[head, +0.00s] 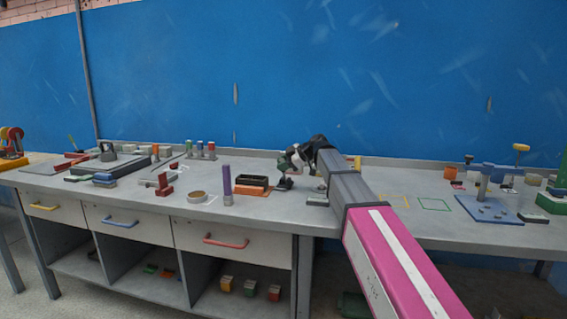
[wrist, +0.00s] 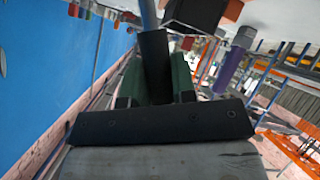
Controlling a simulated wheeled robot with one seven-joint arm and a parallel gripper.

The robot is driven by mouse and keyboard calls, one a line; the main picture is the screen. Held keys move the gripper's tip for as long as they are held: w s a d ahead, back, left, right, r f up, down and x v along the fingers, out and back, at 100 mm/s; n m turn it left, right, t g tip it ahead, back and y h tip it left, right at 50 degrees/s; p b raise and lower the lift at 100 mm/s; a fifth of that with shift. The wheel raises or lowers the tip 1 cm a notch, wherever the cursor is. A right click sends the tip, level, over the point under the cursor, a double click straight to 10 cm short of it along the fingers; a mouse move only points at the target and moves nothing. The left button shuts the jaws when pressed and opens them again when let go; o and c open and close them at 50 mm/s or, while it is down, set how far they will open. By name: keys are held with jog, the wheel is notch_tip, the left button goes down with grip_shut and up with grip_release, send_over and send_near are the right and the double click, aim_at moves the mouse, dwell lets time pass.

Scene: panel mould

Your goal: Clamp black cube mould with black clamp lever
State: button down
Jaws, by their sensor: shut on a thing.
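My gripper (head: 285,163) is over the bench, just right of the black mould. In the wrist view its green fingers (wrist: 155,78) are shut on a long black bar, which looks like the black clamp lever (wrist: 153,55). A small dark foot (head: 283,184) shows below the gripper in the head view. The black cube mould (head: 251,180) sits at an orange base (head: 250,190) on the bench. In the wrist view a black block, likely this mould (wrist: 196,12), is just beyond the fingers. Whether the lever touches the mould cannot be told.
A purple cylinder (head: 227,180) stands left of the mould, with a tape-like ring (head: 197,197) and a red part (head: 163,185) farther left. Yellow and green outlines (head: 435,204) mark clear bench at right. A blue fixture (head: 488,208) stands far right. A blue wall is behind.

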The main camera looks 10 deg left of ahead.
jog(key=shift+s+f, duration=0.2)
jog(key=shift+s, duration=0.1)
jog(key=c, duration=0.9)
grip_release()
jog(key=v, duration=1.1)
jog(key=shift+s+f, duration=0.1)
